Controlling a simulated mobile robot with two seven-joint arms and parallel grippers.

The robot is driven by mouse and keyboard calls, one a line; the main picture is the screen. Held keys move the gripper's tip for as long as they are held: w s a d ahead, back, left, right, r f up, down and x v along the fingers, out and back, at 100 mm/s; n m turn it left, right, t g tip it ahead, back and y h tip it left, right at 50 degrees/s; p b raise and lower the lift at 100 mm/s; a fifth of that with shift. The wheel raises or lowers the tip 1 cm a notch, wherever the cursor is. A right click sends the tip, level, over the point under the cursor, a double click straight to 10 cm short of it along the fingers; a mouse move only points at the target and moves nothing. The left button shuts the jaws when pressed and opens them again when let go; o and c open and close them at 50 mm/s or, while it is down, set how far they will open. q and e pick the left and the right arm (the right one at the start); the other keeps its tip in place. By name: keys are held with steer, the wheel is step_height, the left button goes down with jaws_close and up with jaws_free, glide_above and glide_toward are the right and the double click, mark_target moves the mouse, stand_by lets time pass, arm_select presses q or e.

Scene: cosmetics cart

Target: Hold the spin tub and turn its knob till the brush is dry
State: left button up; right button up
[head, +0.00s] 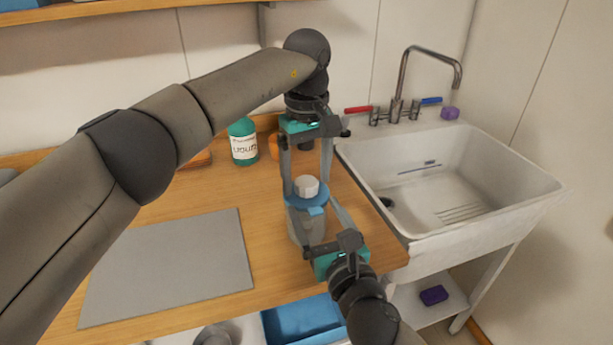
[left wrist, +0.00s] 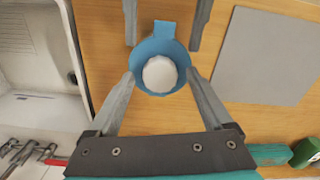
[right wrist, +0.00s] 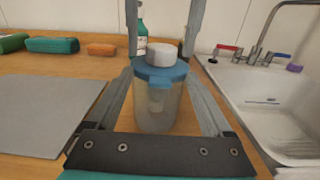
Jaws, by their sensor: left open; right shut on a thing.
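The spin tub (right wrist: 155,110) stands upright on the wooden counter. It is see-through, with a blue lid (head: 308,200) and a white knob (head: 306,186) on top. A pale shape shows dimly inside it; I cannot tell how wet the brush is. My right gripper (head: 316,212) is shut on the tub's body from the front, one finger on each side. My left gripper (head: 306,194) points down from above, open. In the left wrist view its fingers stand on either side of the knob (left wrist: 160,74), with gaps between them and it.
A white sink (head: 470,190) with a tap (head: 402,85) is to the right. A green bottle (head: 242,140) and an orange item stand behind the tub. A grey mat (head: 170,265) lies to the left. A blue tray (head: 300,322) is below the counter's front edge.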

arm_select(q)
steer(key=shift+f, duration=0.35)
steer(key=shift+c, duration=0.3)
jaws_close()
